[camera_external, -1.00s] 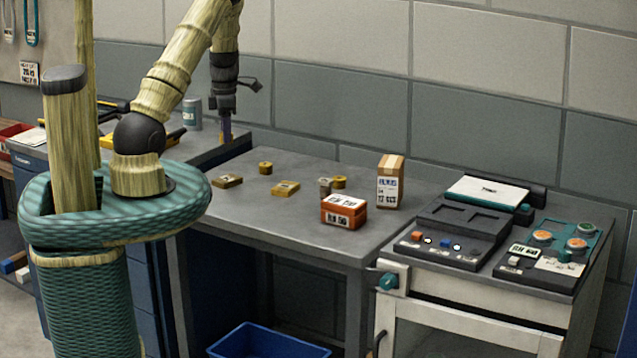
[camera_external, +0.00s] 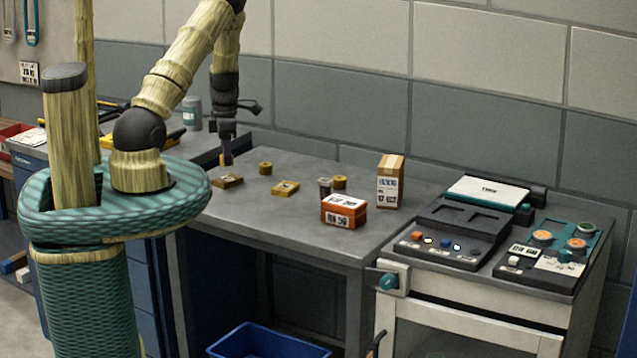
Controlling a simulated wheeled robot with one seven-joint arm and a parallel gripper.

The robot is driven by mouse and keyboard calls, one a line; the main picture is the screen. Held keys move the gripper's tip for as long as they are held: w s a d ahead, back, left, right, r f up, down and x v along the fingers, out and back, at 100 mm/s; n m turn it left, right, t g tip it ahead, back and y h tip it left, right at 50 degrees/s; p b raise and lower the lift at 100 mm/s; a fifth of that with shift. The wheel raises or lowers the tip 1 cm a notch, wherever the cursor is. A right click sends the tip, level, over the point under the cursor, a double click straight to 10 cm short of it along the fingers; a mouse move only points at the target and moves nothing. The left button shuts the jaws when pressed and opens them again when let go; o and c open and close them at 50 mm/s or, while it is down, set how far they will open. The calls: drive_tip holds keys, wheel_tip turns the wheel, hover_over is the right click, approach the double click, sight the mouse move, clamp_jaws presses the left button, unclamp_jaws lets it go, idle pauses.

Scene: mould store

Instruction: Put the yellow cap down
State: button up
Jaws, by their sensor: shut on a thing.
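My gripper (camera_external: 226,153) points straight down over the back left part of the grey table, near the side bench's edge. It is shut on a small yellow-orange thing, the yellow cap (camera_external: 227,161), of which only a little shows between the fingertips. The cap is upright as far as I can tell, and I cannot tell whether it touches the surface below. The flat brass-yellow block (camera_external: 228,181) lies just in front of the gripper, and a short yellow cylinder (camera_external: 265,168) stands to its right.
On the table (camera_external: 260,215) are another flat yellow block (camera_external: 285,188), a grey cylinder (camera_external: 325,187), a yellow cylinder (camera_external: 339,182), an orange box (camera_external: 343,211) and a tall carton (camera_external: 390,181). A machine panel (camera_external: 462,228) stands right. The table's front left is clear.

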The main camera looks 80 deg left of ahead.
drive_tip(key=shift+f+p, duration=0.3)
drive_tip(key=shift+f, duration=1.55)
drive_tip(key=shift+f, duration=0.1)
drive_tip(key=o, duration=0.9)
wheel_tip(320, 180, up, 12)
drive_tip(key=shift+r+b, duration=0.1)
drive_tip(key=shift+b, duration=0.85)
